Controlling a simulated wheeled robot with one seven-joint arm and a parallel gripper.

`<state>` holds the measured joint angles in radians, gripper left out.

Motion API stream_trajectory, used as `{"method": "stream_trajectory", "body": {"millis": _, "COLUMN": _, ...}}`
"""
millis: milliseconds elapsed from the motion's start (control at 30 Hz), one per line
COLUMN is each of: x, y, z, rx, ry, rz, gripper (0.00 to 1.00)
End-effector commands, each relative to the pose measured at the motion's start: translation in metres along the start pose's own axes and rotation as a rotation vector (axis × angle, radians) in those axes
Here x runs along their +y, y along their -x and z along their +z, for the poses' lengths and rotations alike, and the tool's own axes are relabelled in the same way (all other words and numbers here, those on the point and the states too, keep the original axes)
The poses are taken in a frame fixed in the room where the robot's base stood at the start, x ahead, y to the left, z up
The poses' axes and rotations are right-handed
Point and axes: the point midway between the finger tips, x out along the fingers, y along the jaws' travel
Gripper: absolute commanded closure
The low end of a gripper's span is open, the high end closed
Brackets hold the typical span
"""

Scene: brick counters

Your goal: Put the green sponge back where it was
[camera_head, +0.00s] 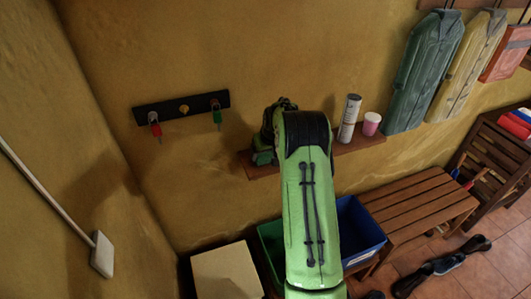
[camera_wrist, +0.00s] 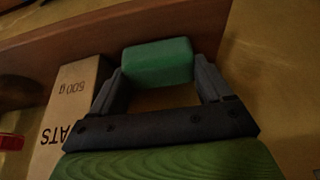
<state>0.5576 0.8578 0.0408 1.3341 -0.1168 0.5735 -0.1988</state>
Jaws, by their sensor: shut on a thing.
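The green sponge (camera_wrist: 158,62) is between the two fingers of my gripper (camera_wrist: 160,80) in the wrist view, at the fingertips. My gripper is shut on it. The sponge is in front of or over the edge of a brown wooden shelf (camera_wrist: 215,25); I cannot tell whether it touches the shelf. In the head view the wall shelf (camera_head: 345,147) shows behind my green arm. The arm hides the sponge and most of the gripper there.
A white cylinder (camera_head: 349,118) and a pink cup (camera_head: 371,123) stand on the shelf. A key rack (camera_head: 182,107) hangs left. Green (camera_head: 268,240) and blue (camera_head: 358,232) bins stand below.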

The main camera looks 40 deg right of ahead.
Motion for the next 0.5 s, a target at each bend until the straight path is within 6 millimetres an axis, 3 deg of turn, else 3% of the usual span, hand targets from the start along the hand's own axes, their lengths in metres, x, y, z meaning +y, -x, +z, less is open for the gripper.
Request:
{"method": "stream_trajectory", "body": {"millis": 300, "x": 0.0001, "y": -0.0032, "z": 0.0009, "rx": 0.002, "ry": 0.0, "rz": 0.0, "gripper": 0.5}}
{"method": "stream_trajectory", "body": {"millis": 333, "x": 0.0001, "y": -0.0029, "z": 0.0008, "rx": 0.002, "ry": 0.0, "rz": 0.0, "gripper": 0.18}}
{"method": "stream_trajectory", "body": {"millis": 400, "x": 0.0001, "y": -0.0023, "z": 0.0005, "rx": 0.002, "ry": 0.0, "rz": 0.0, "gripper": 0.11}}
{"method": "stream_trajectory", "body": {"millis": 500, "x": 0.0001, "y": -0.0021, "z": 0.0005, "rx": 0.002, "ry": 0.0, "rz": 0.0, "gripper": 0.11}}
